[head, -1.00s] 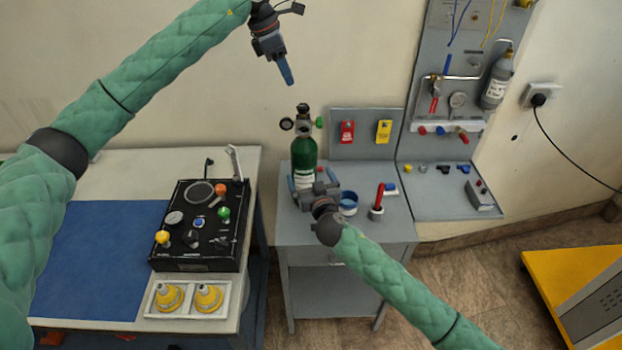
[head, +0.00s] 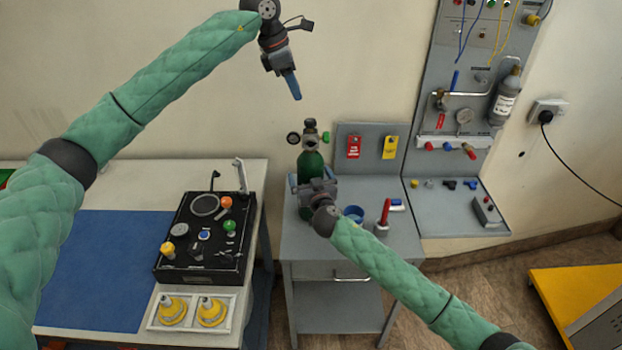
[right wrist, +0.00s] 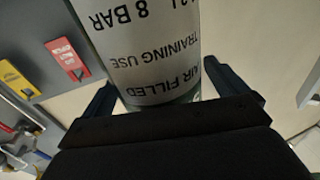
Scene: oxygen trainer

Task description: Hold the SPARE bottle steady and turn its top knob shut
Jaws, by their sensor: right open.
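The green bottle (head: 311,163) stands upright on the small grey cabinet, with a black top knob (head: 310,124), a gauge on its left and a green fitting on its right. No SPARE marking is readable. My right gripper (head: 305,181) is open in front of it, with fingers on either side of its body. In the right wrist view the white label (right wrist: 150,50), reading "AIR FILLED" and "TRAINING USE" upside down, lies between the spread fingers; contact cannot be told. My left gripper (head: 295,88) hangs above and slightly left of the knob, apart from it; its jaw opening is unclear.
A red tag (head: 353,147) and yellow tag (head: 390,147) hang behind the bottle. A blue roll (head: 353,214) and red-handled tool (head: 384,213) stand to its right. A grey bottle (head: 507,97) is on the wall panel. A black control box (head: 205,237) sits on the left table.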

